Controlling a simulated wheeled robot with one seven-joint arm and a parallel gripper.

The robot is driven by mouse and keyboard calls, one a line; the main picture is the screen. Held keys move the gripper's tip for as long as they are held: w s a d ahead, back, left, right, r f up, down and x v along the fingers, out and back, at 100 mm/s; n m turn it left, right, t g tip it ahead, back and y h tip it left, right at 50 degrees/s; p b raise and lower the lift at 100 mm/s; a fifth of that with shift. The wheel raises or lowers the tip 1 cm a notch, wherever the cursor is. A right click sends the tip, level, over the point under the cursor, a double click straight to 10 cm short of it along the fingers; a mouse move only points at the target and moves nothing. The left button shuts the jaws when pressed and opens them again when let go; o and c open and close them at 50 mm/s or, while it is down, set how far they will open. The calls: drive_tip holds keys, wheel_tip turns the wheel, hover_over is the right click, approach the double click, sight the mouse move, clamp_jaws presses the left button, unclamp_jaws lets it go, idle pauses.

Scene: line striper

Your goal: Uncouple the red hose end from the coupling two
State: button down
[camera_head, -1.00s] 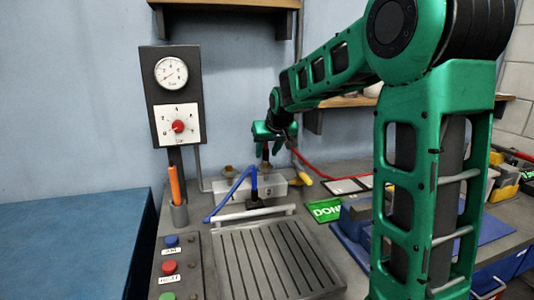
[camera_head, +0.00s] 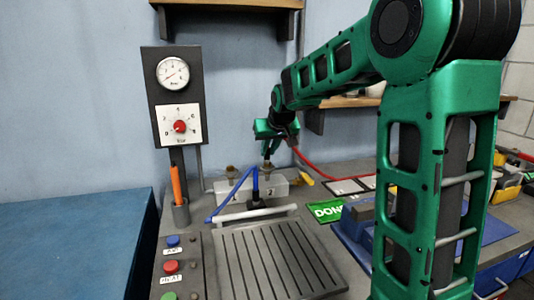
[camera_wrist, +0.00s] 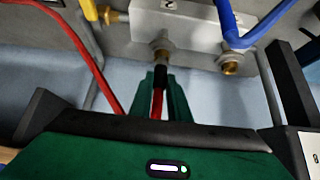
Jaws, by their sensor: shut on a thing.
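My gripper (camera_wrist: 166,100) is shut on the red hose end (camera_wrist: 160,76), whose black sleeve sticks out between the green fingers with red below it. The sleeve's tip is right at a brass coupling (camera_wrist: 160,46) on the grey block (camera_wrist: 190,22); I cannot tell whether they still touch. In the head view my gripper (camera_head: 268,153) points down over the right part of the grey block (camera_head: 276,187), marked 2. The hose end is hidden there. The red hose (camera_head: 318,170) runs off to the right; it also crosses the left of the wrist view (camera_wrist: 90,62).
A blue hose (camera_head: 232,192) crosses the block's front beside my gripper. A second brass coupling (camera_wrist: 232,66) and a yellow lever (camera_wrist: 90,10) flank the held end. A gauge panel (camera_head: 172,95) stands left; a green DONE mat (camera_head: 325,210) lies right.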

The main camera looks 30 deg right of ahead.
drive_tip(key=shift+r, duration=0.45)
drive_tip(key=shift+r, duration=1.85)
